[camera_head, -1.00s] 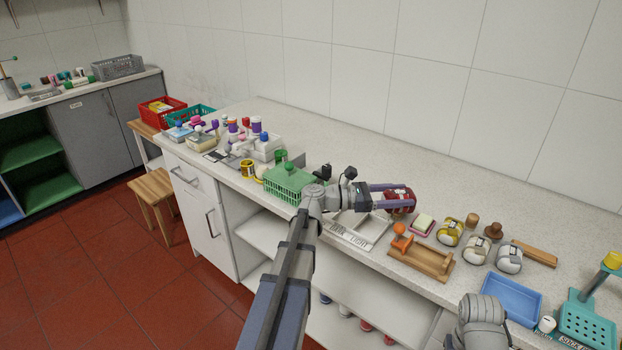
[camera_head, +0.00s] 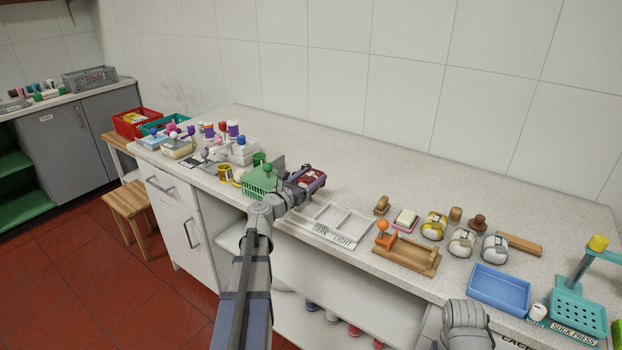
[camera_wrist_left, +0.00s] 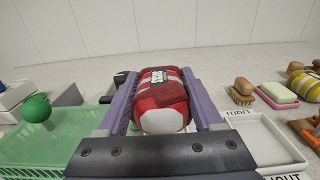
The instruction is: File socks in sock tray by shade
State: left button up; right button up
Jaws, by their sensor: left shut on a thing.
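My left gripper (camera_head: 314,176) is shut on a red sock bundle (camera_head: 306,180) with a pale end and a label band. In the left wrist view the red bundle (camera_wrist_left: 164,98) sits between the two purple fingers. The gripper holds it above the counter, at the back left of the white sock tray (camera_head: 352,233). The tray has compartments and front labels reading DARK and LIGHT; the compartments I can see look empty. Yellow (camera_head: 433,227), beige (camera_head: 461,243) and grey-white (camera_head: 494,249) sock bundles rest to the right. My right gripper is out of view; only part of that arm shows.
A green basket (camera_head: 259,184) stands left of the tray, near my left wrist. A wooden stand with an orange knob (camera_head: 406,256), a soap dish (camera_head: 405,221), a blue tray (camera_head: 499,288) and a teal sock press (camera_head: 578,314) lie to the right. The counter behind is clear.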

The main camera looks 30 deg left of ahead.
pick_arm(q)
jog(key=shift+f+b, duration=2.8)
jog(key=shift+f, duration=0.15)
jog(key=o, duration=1.5)
jog(key=s, duration=0.8)
jog(key=shift+a, duration=0.25)
jog(key=shift+w, duration=0.1)
